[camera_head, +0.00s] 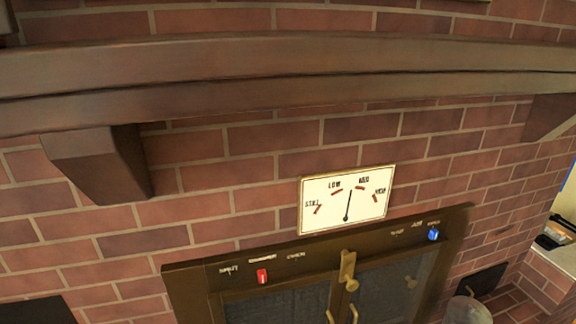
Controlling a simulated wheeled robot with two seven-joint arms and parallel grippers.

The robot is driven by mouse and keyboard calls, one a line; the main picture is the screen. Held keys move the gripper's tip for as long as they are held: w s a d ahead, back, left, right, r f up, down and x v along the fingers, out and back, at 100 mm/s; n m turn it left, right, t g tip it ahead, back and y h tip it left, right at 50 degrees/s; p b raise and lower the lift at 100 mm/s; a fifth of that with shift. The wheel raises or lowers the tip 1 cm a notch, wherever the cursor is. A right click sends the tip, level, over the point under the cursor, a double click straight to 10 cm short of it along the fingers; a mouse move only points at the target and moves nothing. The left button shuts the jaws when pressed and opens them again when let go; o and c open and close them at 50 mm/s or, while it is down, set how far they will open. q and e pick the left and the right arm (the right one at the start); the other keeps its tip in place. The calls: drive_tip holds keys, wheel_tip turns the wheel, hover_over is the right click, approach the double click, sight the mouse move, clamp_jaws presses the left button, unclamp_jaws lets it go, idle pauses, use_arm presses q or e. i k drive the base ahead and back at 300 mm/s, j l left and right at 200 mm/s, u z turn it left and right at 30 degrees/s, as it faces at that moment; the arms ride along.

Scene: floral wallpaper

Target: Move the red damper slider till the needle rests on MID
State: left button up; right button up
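The red damper slider (263,276) sits on the left part of the dark metal top rail of the fireplace doors, between small labels that I cannot read surely. The white dial (325,216) hangs on the brick wall above the rail. Its marks appear to read STILL, LOW, MID and HIGH from left to right, each with a red dash. The black needle (348,205) points nearly straight up, between the LOW dash and the MID dash. Neither of my grippers is in view.
A blue slider (433,233) sits at the right end of the same rail. A brass latch (347,270) stands at the middle of the doors. A thick wooden mantel (270,75) juts out above, with a bracket (100,165) at left. A grey rounded object (468,310) stands at bottom right.

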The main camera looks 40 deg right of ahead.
sight(262, 275)
drive_tip(key=z, duration=1.25)
